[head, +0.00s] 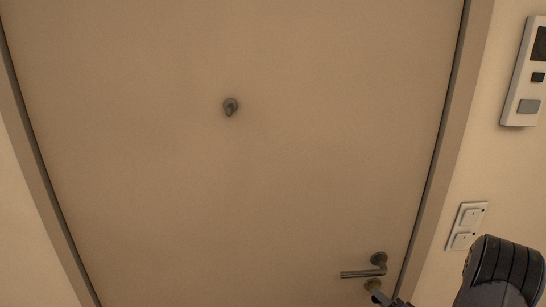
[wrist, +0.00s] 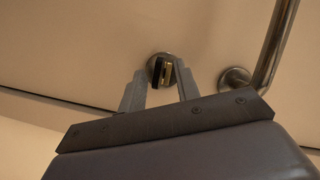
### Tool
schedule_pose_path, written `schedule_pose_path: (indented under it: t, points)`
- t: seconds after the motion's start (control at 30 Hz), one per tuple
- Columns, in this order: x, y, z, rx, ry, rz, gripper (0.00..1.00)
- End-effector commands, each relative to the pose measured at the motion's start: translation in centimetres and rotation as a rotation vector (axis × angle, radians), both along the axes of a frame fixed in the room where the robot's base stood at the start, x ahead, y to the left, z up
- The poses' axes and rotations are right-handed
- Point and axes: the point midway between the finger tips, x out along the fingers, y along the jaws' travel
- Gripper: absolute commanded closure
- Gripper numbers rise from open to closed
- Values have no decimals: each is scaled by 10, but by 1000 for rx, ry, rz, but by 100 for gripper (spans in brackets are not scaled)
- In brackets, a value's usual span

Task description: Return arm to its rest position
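My gripper (wrist: 160,88) shows in the wrist view with its two grey fingers apart and nothing held between them. Just beyond the fingertips is a round lock (wrist: 162,68) with a dark and brass piece, likely a key, sticking out. I cannot tell how far the fingertips are from it. In the head view the lock (head: 372,285) sits below the door handle.
A closed pale door (head: 300,180) fills the head view, with a peephole (head: 230,106). The lever handle (head: 362,273) stands close to the gripper; its bar (wrist: 275,45) shows right in the wrist view. Wall switches (head: 466,226) and an intercom panel (head: 526,80) are at the right.

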Motion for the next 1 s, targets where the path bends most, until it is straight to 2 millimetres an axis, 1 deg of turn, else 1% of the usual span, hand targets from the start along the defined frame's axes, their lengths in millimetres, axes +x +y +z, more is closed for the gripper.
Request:
schedule_pose_path:
  t: [0.4,0.6,0.8,1.0]
  points:
    - [0,2,1,-386,-15,1,69]
    - [0,2,1,-542,-19,2,69]
    - [0,2,2,-629,-20,0,69]
    - [0,2,3,-649,-22,0,69]
